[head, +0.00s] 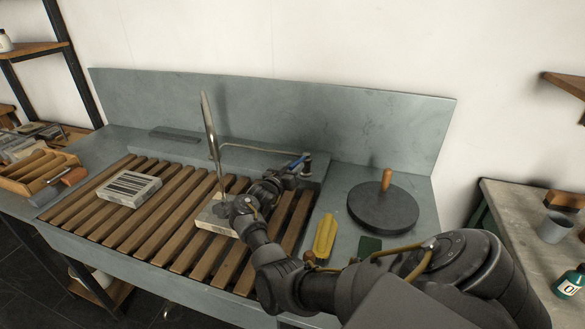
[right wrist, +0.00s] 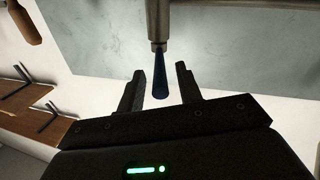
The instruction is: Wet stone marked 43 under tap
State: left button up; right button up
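A pale stone (head: 216,217) lies on the wooden slats below the end of the tap's thin spout (head: 255,150), partly hidden by my right arm. Another stone (head: 122,194) with dark stripes lies on the slats to its left. I cannot read the number 43 on either. The tap's blue lever (head: 299,160) is at the right end of the spout. My right gripper (head: 292,167) is at this lever. In the right wrist view, the lever (right wrist: 160,78) stands between the open fingers (right wrist: 158,85), with a gap on both sides. My left gripper is not in view.
A tall thin grey piece (head: 210,130) rises near the spout's end; I cannot tell what it is. A round dark disc with a wooden handle (head: 383,208) and a yellow item (head: 325,237) lie right of the slats. A wooden tray (head: 38,168) stands left.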

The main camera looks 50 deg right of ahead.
jog(key=shift+r, duration=0.1)
jog(key=shift+r, duration=0.3)
notch_tip(320, 180, up, 3)
jog(key=shift+s+a+f, duration=0.1)
jog(key=shift+f, duration=0.05)
jog(key=s+a+r, duration=0.9)
jog(key=shift+s+a+r+b, duration=0.25)
jog(key=shift+s+a+b, duration=0.1)
jog(key=shift+s+b, duration=0.1)
